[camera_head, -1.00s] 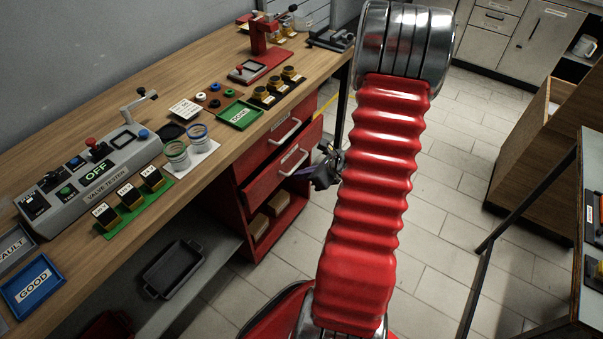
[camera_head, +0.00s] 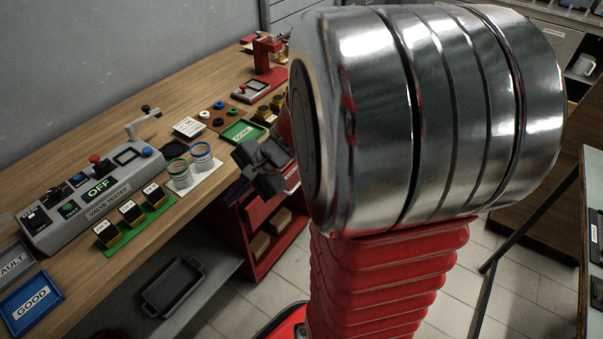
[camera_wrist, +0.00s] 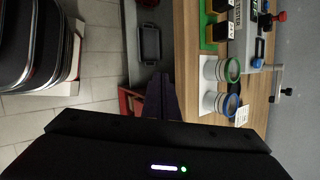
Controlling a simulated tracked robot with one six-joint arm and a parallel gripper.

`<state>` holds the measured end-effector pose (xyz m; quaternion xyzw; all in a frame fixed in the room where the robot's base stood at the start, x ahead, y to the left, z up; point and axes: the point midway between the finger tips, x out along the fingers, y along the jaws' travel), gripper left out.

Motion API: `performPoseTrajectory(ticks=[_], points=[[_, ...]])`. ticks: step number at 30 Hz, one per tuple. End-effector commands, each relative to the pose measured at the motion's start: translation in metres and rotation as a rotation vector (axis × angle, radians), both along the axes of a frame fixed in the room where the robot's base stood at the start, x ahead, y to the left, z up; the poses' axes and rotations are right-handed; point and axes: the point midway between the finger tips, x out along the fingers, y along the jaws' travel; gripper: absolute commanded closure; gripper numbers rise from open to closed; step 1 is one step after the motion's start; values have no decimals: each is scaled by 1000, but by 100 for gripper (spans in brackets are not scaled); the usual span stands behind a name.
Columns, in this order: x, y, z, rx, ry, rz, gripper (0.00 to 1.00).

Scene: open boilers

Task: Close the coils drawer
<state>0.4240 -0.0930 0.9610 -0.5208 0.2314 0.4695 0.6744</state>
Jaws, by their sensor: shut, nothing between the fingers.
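The red drawer cabinet (camera_head: 256,213) stands under the wooden bench, with open shelf space at its bottom. Its drawer fronts are mostly hidden now by my arm and gripper, and I cannot read their labels or tell how far the coils drawer is out. My gripper (camera_head: 239,190) is shut and empty, in front of the cabinet near the bench's front edge. In the wrist view its dark fingers (camera_wrist: 160,95) point toward the bench edge beside a small red part of the cabinet (camera_wrist: 128,104). I cannot tell whether they touch it.
The wooden bench (camera_head: 85,260) carries a valve tester (camera_head: 95,195), two ringed cups, a green tray (camera_head: 243,131) and a blue tray (camera_head: 33,302). A dark tray (camera_head: 173,287) lies on the grey shelf below. Another table stands at right, with tiled floor between.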

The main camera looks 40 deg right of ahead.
Motion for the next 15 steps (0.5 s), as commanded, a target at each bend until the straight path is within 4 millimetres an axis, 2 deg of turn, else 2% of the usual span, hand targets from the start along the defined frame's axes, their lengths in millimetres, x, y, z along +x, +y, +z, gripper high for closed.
performPoseTrajectory(ticks=[1,6,15], points=[[-5,12,9,-44,-16,71,100],[-24,43,31,-197,-58,299,100],[-64,80,65,-477,-140,676,100]])
